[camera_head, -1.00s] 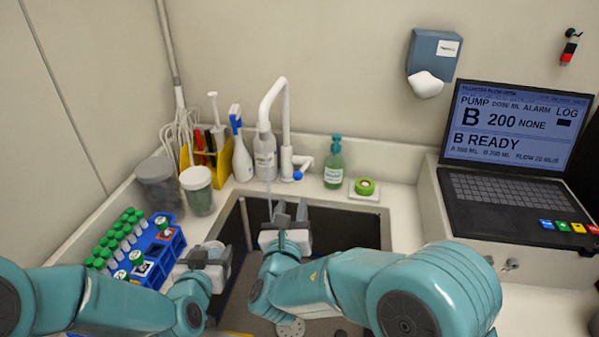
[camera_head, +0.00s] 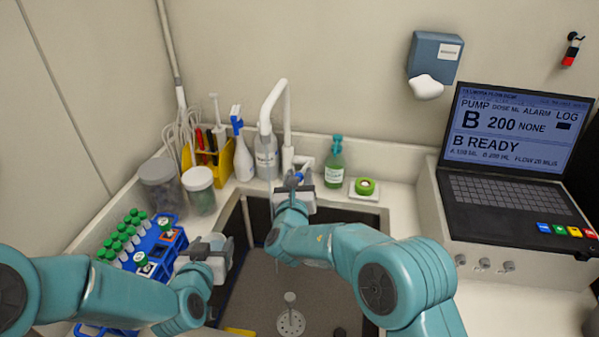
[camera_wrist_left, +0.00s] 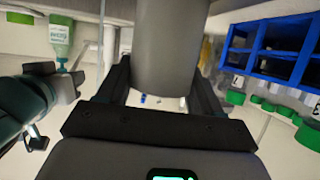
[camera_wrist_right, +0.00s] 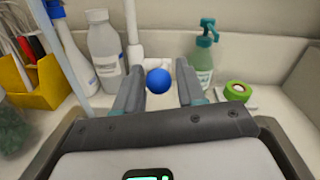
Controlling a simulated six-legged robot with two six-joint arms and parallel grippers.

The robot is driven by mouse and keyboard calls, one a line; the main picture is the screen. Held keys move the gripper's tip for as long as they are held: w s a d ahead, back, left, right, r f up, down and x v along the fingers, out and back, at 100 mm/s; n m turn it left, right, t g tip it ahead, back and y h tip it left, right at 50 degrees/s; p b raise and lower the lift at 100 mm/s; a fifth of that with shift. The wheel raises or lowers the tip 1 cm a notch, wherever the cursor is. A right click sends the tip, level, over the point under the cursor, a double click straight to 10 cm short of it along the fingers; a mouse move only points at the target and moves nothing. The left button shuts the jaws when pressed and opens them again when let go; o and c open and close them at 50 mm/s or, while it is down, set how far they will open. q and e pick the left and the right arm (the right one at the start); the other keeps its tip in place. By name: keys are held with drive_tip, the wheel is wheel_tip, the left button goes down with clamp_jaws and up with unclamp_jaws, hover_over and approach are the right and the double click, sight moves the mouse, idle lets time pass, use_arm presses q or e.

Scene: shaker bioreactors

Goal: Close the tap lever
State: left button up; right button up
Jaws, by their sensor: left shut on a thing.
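The white tap (camera_head: 287,120) stands behind the sink. Its lever ends in a blue ball (camera_wrist_right: 158,80), which shows between the fingertips of my right gripper (camera_wrist_right: 158,88) in the right wrist view. That gripper (camera_head: 300,180) is open, with a gap on both sides of the ball. It partly hides the lever in the head view. A pale streak like running water (camera_wrist_right: 66,50) shows at left in the right wrist view. My left gripper (camera_head: 208,248) is shut on a pale cylindrical container (camera_wrist_left: 170,45) at the sink's left side.
The sink (camera_head: 330,290) has a drain at the bottom. Bottles (camera_head: 266,155), a green soap bottle (camera_head: 334,165) and green tape (camera_head: 365,186) stand behind it. A blue tube rack (camera_head: 160,250) and jars (camera_head: 200,192) are at left, a laptop (camera_head: 500,195) at right.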

use_arm(q)
drive_tip(key=shift+w+r, duration=0.1)
use_arm(e)
drive_tip(key=shift+w+f, duration=0.1)
drive_tip(key=shift+w, duration=0.35)
drive_tip(key=shift+s, duration=0.1)
